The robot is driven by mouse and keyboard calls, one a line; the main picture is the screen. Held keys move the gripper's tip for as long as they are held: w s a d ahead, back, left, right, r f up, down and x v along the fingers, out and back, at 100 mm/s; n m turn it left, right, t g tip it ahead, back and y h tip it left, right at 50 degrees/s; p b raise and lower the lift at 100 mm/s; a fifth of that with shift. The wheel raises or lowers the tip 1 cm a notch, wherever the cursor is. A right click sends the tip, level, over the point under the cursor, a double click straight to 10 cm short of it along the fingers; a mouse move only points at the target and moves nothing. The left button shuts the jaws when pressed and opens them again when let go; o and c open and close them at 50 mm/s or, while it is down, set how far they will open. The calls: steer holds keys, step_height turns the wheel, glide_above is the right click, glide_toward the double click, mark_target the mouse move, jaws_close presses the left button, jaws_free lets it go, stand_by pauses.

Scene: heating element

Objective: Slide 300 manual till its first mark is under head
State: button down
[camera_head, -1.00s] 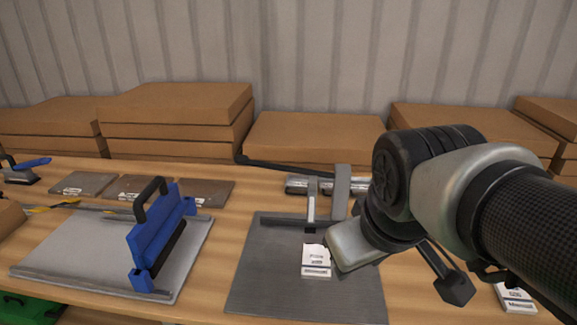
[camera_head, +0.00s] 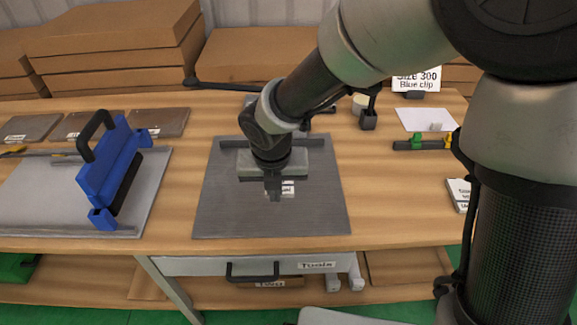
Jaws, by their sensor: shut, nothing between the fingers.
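A white manual (camera_head: 288,188) with dark print lies on the dark grey plate (camera_head: 225,211) in the middle of the table. My gripper (camera_head: 273,198) points down in front of it and hides most of it. I cannot tell whether the fingers touch the manual. The fingers are shut with nothing between them. The head that stood over the plate's back part is hidden behind my arm, so the manual's first mark and its place relative to the head do not show. A second white manual (camera_head: 458,194) lies at the table's right side, partly behind my arm.
A blue clamp tool (camera_head: 110,165) with a black handle stands on a light grey plate (camera_head: 35,212) at left. A "Size 300 Blue clip" sign (camera_head: 416,80) and a bar with green and yellow clips (camera_head: 420,145) are at right. Cardboard boxes (camera_head: 245,55) line the back.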

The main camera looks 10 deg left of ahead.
mark_target(276, 214)
steer(key=b+x, duration=0.3)
steer(key=x, duration=0.6)
steer(key=shift+s+f, duration=0.1)
steer(key=shift+f, duration=0.1)
steer(key=w, duration=0.2)
steer(key=shift+w+a+r, duration=0.3)
steer(key=shift+w+r, duration=0.05)
steer(key=shift+r, duration=0.05)
steer(key=shift+w+a, duration=0.1)
steer(key=shift+w, duration=0.5)
steer(key=shift+w+r, duration=0.1)
steer(key=w+p, duration=0.1)
steer(key=w, duration=0.2)
steer(key=w+a+p, duration=0.1)
steer(key=w+p, duration=0.1)
steer(key=w, duration=0.1)
steer(key=w+a+p, duration=0.1)
steer(key=w+p, duration=0.1)
steer(key=w, duration=0.1)
steer(key=shift+a, duration=0.1)
steer(key=shift+a, duration=0.1)
